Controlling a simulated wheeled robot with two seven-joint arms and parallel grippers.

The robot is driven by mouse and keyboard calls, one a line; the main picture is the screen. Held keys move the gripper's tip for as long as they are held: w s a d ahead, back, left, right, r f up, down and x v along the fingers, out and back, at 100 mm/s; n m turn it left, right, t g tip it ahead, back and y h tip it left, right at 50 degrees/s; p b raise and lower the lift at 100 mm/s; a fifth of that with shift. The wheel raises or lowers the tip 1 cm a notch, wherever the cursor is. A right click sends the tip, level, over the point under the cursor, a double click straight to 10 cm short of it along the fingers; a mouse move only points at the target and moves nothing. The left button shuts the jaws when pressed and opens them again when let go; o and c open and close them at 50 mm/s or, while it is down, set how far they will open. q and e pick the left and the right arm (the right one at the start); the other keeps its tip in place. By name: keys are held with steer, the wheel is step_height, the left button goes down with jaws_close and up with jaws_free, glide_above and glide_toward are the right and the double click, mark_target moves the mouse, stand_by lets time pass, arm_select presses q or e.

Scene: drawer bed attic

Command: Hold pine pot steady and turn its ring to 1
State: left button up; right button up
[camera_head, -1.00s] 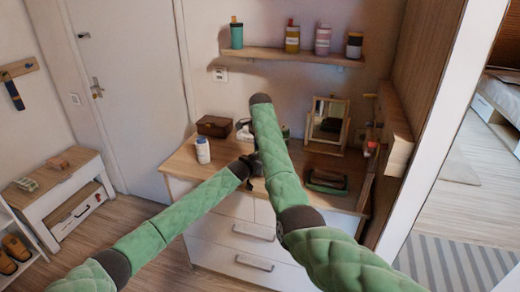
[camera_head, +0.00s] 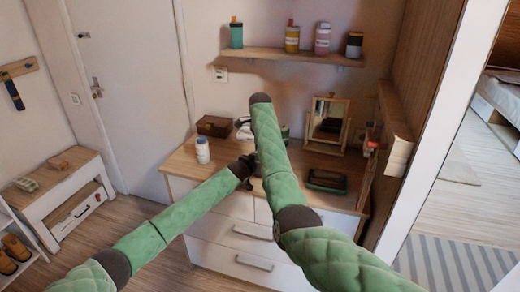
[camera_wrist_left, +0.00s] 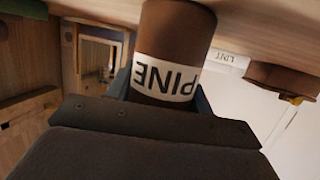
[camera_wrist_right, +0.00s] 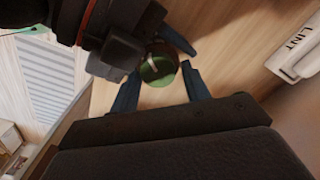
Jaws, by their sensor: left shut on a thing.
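The pine pot (camera_wrist_left: 175,35) is a brown cylinder with a white PINE label, upside down in the left wrist view. My left gripper (camera_wrist_left: 163,88) is shut on its sides. In the right wrist view the pot's green round top (camera_wrist_right: 158,68) carries a pale pointer mark; I cannot read any ring numbers. My right gripper (camera_wrist_right: 158,82) is open, its blue fingers on either side of the green top, with visible gaps. In the head view my left gripper (camera_head: 245,166) is over the dresser's front; my right arm hides the pot and right gripper.
The wooden dresser top (camera_head: 183,160) holds a white bottle (camera_head: 202,150), a brown box (camera_head: 214,125), a mirror (camera_head: 328,122) and a dark green tray (camera_head: 327,181). A white LINT item (camera_wrist_right: 297,42) lies near my right gripper. A wall shelf (camera_head: 265,55) hangs above.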

step_height(320, 180, up, 12)
stand_by(0.8)
